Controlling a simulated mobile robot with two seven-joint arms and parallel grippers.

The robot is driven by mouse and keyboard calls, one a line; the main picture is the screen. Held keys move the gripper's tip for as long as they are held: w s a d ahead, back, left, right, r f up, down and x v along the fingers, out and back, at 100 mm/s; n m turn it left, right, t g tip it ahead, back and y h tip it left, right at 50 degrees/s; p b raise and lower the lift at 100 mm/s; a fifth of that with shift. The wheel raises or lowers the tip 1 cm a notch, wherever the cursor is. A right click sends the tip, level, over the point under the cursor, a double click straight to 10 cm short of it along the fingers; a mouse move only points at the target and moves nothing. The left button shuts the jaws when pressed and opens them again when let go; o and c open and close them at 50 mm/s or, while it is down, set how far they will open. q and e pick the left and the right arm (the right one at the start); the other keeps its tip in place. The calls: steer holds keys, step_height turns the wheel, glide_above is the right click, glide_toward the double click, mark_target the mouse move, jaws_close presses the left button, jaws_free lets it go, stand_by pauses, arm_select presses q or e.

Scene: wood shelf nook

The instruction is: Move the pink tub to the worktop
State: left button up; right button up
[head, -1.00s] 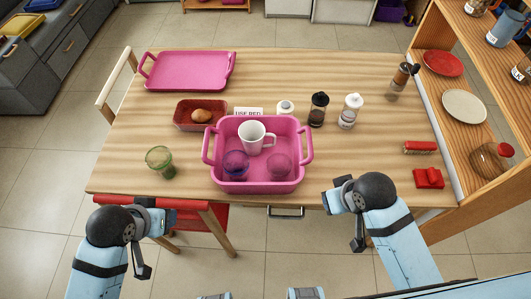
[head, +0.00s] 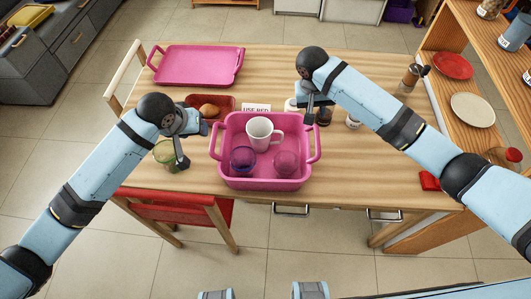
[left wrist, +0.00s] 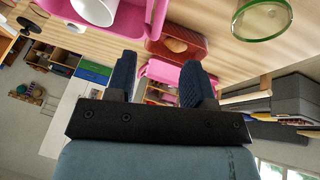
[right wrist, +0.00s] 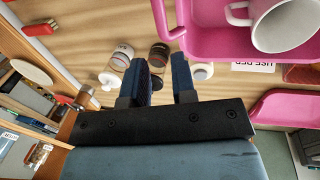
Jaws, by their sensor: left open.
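The pink tub (head: 264,183) stands upright on the wooden table (head: 345,185), with a handle at each end. A white mug (head: 260,133), a blue glass bowl (head: 243,159) and a pinkish glass bowl (head: 286,163) are inside it. My left gripper (head: 194,141) is open and empty, above the table left of the tub's left handle. It also shows in the left wrist view (left wrist: 162,74). My right gripper (head: 311,106) is above the tub's back right, apart from the right handle. In the right wrist view its fingers (right wrist: 163,72) are apart and empty.
A green glass (head: 166,155) is below my left gripper. A red dish (head: 225,103) with bread and a "USE RED" card (head: 256,107) are behind the tub. Bottles stand near my right gripper. A pink tray (head: 197,65) lies at the back left. A grey counter (head: 72,12) is far left.

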mark_target(212, 139)
steer(key=shift+a, duration=0.1)
arm_select(q)
steer(key=x, duration=1.3)
steer(key=shift+w+f, duration=0.15)
steer(key=shift+f, duration=0.2)
arm_select(e)
steer(key=d+f, duration=0.1)
steer(key=f, duration=0.8)
steer(key=d+f, duration=0.1)
steer(key=f, duration=0.3)
steer(key=shift+s+d+f, duration=0.2)
steer(key=shift+d+f, duration=0.05)
steer(key=shift+d, duration=0.1)
arm_select(q)
steer(key=c, duration=0.4)
arm_select(e)
steer(key=c, duration=0.4)
arm_select(q)
jaws_close()
arm_select(e)
jaws_close()
arm_select(q)
steer(key=shift+r, duration=0.1)
arm_select(e)
steer(key=shift+r, duration=0.1)
